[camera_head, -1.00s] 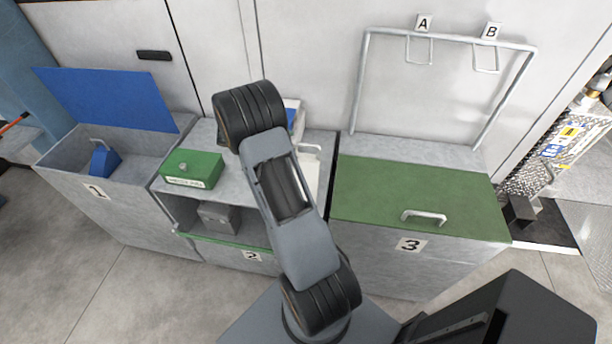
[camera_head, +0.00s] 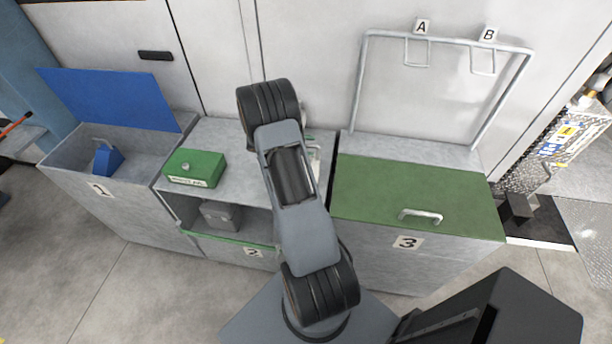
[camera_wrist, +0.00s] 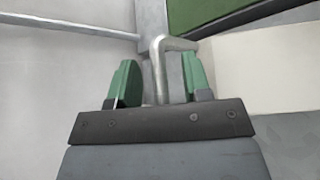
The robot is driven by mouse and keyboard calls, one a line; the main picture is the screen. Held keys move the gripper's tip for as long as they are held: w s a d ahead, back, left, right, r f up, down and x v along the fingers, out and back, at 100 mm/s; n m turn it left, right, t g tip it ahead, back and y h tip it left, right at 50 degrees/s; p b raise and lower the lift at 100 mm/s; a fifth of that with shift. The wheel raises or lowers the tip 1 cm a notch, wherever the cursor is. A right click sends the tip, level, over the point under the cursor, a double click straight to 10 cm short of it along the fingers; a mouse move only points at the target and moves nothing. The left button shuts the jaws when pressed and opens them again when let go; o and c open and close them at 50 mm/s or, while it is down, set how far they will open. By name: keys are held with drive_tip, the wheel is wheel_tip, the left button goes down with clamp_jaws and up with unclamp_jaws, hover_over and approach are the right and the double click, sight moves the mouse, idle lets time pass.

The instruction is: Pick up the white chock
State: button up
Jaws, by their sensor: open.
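My gripper (camera_wrist: 161,82) is open, with one green fingertip on each side of the handle. The handle stands between the fingers, nearer the right one, and I cannot tell whether they touch. In the head view my arm hides the gripper and most of the chock.
A green box (camera_head: 195,168) sits on the shelf unit marked 2, left of my arm. Box 1 (camera_head: 130,215) stands open with a blue chock (camera_head: 107,160) inside. Box 3 has a shut green lid (camera_head: 415,190) and a rack (camera_head: 450,40) above it.

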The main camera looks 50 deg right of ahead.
clamp_jaws()
drive_tip(key=shift+r, duration=0.1)
idle(1.2)
